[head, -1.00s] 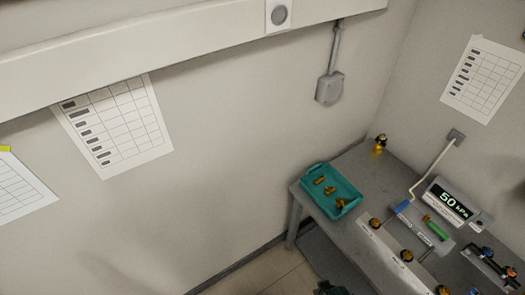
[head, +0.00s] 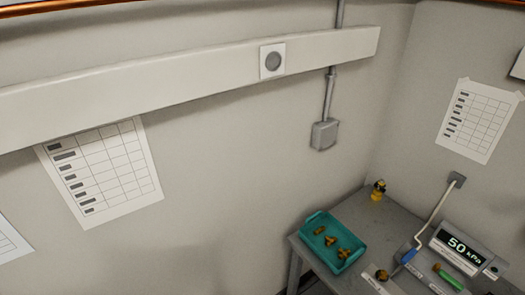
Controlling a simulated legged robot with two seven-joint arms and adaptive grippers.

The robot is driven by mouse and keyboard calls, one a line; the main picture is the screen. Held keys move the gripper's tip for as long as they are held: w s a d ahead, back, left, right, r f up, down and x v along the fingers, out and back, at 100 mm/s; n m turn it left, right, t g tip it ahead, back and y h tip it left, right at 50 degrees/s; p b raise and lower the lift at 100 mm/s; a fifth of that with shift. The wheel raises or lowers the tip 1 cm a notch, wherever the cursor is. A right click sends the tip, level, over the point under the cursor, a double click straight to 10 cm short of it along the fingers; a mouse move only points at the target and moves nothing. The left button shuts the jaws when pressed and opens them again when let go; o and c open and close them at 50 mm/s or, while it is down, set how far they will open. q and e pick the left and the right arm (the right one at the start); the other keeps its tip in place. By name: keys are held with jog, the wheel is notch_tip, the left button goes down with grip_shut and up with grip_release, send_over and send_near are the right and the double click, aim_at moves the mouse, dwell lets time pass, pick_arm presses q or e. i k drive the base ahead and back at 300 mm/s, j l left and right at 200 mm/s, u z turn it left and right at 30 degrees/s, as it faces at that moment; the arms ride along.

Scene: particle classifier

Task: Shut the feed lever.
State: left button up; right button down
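At the lower right stands a grey table (head: 385,222) with the apparatus on it. A blue handle (head: 409,256) and a green handle (head: 449,278) lie near each other there. Small labels sit beside them, too small to read, so I cannot tell which handle is the feed lever. A display (head: 461,249) behind them reads 50 kPa. The front of the apparatus is cut off by the bottom edge. Neither of my grippers is in view.
A teal tray (head: 313,222) with several brass fittings sits at the table's left end. A brass and black fitting (head: 378,190) stands at the back corner. A grey cable (head: 433,218) runs from a wall box to the apparatus. Walls close off the back and right.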

aim_at(408, 257)
jog(key=z, duration=1.95)
